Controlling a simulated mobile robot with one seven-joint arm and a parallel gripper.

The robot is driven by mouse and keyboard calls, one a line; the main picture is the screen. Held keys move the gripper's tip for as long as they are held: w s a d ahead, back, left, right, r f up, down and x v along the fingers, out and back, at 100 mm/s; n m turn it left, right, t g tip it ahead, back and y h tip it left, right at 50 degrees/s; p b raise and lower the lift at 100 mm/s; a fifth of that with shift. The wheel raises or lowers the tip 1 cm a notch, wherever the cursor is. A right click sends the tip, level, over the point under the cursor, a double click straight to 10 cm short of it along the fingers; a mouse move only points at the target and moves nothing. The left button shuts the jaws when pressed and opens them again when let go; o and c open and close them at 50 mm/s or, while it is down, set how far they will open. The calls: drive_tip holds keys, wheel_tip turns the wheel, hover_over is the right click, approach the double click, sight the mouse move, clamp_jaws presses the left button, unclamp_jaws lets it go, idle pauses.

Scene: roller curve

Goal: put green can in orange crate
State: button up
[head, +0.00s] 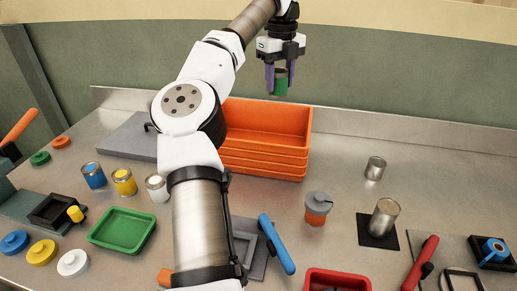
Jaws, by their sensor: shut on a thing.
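The green can (281,86) is held upright between the two purple fingers of my gripper (280,80), which is shut on it. Gripper and can are high in the air, in front of the green back wall in the head view. The orange crate (265,162) stands on the table below, with horizontal ridges on its front. The can appears above the crate's back right part in the picture. Whether it is straight over the opening cannot be told from this one view. My arm hides the crate's left part.
Blue, yellow and white cans (125,182) stand left of my arm, near a green tray (122,231). An orange-and-grey container (318,208), two bare metal cans (375,168) and a red tray (337,281) are at the right. The table right of the crate is mostly clear.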

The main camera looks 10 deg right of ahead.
wheel_tip(320, 180, down, 20)
drive_tip(key=p, duration=0.2)
drive_tip(key=shift+d+p, duration=0.15)
drive_tip(key=shift+p, duration=0.15)
drive_tip(key=shift+f, duration=0.2)
drive_tip(key=o, duration=1.1)
drive_tip(key=shift+c, duration=0.2)
wheel_tip(320, 180, up, 12)
drive_tip(key=b, duration=0.3)
drive_tip(key=shift+r, duration=0.25)
